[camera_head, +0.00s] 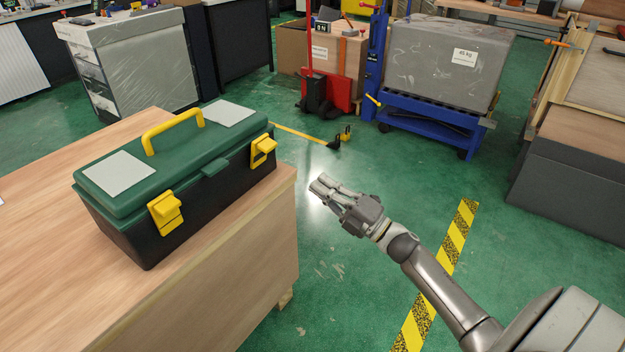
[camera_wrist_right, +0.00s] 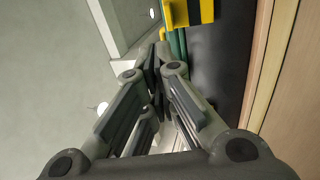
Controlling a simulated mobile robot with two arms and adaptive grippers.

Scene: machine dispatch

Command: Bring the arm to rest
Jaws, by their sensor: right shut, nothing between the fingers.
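My right gripper (camera_head: 322,187) is stretched out over the green floor, to the right of the wooden bench, touching nothing. In the right wrist view its fingers (camera_wrist_right: 158,55) are drawn together with nothing between them. The green and black toolbox (camera_head: 180,172) stands upright and closed on the bench, its yellow handle (camera_head: 172,128) on the lid. Its yellow latches face my side. In the right wrist view part of the dark toolbox (camera_wrist_right: 222,70) shows beside the fingers. My left gripper is not in view.
The wooden bench (camera_head: 225,275) fills the lower left, its right edge close to my gripper. A grey cabinet (camera_head: 570,175) stands at right. The floor around my right arm is clear.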

